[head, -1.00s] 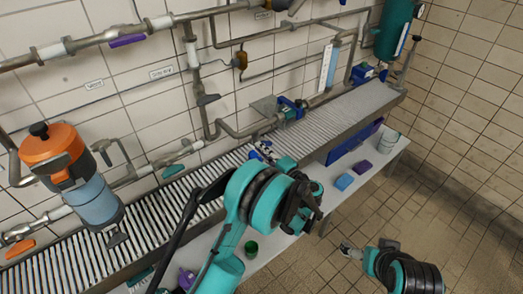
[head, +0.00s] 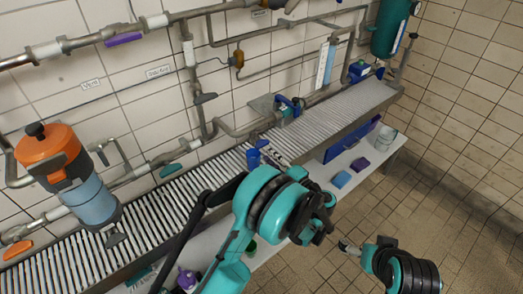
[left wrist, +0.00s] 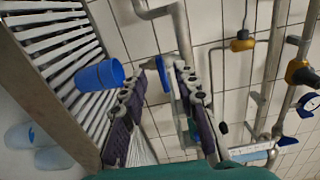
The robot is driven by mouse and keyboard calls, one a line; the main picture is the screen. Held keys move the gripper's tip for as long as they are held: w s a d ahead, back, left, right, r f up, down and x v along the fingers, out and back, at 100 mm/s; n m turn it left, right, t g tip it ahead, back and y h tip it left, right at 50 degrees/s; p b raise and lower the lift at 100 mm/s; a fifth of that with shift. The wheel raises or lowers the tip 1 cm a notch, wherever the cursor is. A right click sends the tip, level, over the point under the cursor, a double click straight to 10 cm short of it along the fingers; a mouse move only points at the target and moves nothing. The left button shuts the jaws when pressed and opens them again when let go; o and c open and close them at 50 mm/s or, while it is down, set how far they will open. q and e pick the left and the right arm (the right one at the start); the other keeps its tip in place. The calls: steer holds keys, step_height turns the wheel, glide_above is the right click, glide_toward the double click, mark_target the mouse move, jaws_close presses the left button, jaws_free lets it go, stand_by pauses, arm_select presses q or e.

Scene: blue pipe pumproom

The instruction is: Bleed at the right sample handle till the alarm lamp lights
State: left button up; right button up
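My left gripper (head: 274,154) is over the roller conveyor, just right of a blue cup (head: 253,159). In the left wrist view its two dark fingers (left wrist: 163,112) are spread, with no object held between them. The cup (left wrist: 100,77) stands on the rollers outside the fingers. A blue handle (head: 288,103) is on the pipework by the wall, beyond the gripper; a blue part (left wrist: 162,73) shows through the finger gap. I cannot tell which part is the alarm lamp; an amber fitting (head: 239,59) hangs on a thin pipe. My right gripper (head: 348,248) is over the floor, its opening unclear.
The roller conveyor (head: 340,103) runs along the tiled wall under pipes. An orange-topped pump (head: 48,152) stands at left, near a teal handle (head: 170,170). The right floor is clear.

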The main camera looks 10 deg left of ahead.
arm_select(q)
steer(key=v, duration=0.6)
steer(key=shift+s+d, duration=0.1)
steer(key=s+a+r+n+g+h, duration=0.1)
steer(key=s+a+r+g+h, duration=0.15)
steer(key=a, duration=0.35)
steer(key=s+a+r+n+g+h, duration=0.1)
steer(key=s+a+g+h, duration=0.15)
steer(key=a, duration=0.25)
steer(key=s+n+t+h, duration=0.1)
steer(key=s+n+h, duration=0.5)
steer(key=s, duration=1.3)
steer(key=shift+d+h, duration=0.45)
steer(key=shift+h, duration=1.15)
steer(key=shift+f, duration=0.1)
